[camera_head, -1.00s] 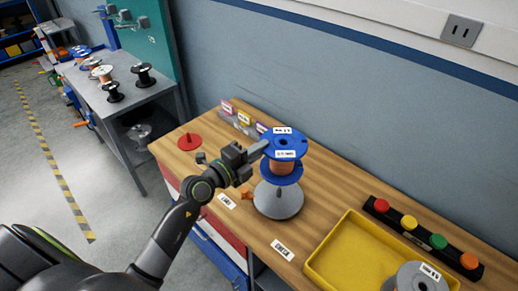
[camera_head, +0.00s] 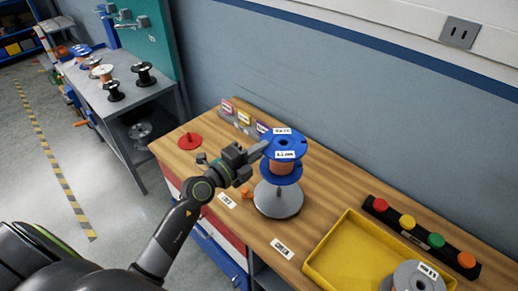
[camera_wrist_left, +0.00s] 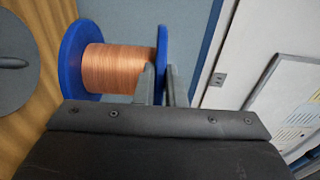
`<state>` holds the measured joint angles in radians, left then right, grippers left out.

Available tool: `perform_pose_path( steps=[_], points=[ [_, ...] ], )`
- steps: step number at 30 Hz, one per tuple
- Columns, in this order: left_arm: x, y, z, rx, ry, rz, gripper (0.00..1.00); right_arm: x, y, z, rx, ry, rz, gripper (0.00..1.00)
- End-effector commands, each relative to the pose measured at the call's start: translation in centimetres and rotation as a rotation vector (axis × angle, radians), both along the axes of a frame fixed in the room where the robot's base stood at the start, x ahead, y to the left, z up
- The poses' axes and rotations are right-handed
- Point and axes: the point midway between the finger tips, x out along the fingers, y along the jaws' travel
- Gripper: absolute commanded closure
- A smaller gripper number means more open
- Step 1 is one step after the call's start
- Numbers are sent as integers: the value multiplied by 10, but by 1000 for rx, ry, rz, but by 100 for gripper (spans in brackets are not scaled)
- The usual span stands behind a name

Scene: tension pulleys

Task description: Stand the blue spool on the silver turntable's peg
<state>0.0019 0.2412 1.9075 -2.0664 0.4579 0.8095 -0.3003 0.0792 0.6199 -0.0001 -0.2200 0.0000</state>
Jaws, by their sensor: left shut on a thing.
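The blue spool (camera_head: 283,169), wound with copper wire, is upright in the air above the silver turntable (camera_head: 278,205). My left gripper (camera_head: 263,148) is shut on the spool's upper blue flange from the left. The turntable's peg (camera_head: 279,187) shows just below the lower flange; its tip is hard to see in the head view. In the left wrist view the spool (camera_wrist_left: 115,68) lies sideways by the fingers (camera_wrist_left: 162,85). The grey turntable (camera_wrist_left: 14,85) and its peg (camera_wrist_left: 12,62) show at the left edge, with a gap to the spool. My right gripper is out of view.
A yellow tray (camera_head: 343,224) with a grey spool (camera_head: 415,280) stands at the front right. A black bar with coloured buttons (camera_head: 420,232) is behind it. A red disc with a peg (camera_head: 190,141) is at the far left of the wooden table. Labelled bins (camera_head: 243,119) stand at the back.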

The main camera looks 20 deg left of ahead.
Motion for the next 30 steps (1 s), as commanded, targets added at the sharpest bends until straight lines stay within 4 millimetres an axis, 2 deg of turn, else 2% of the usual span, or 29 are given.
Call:
perform_pose_path(
  steps=[14,30],
  points=[
    [0,0,2,-4,-4,1,100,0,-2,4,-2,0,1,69],
    [0,0,-15,-4,-5,1,100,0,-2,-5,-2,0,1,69]
  ],
)
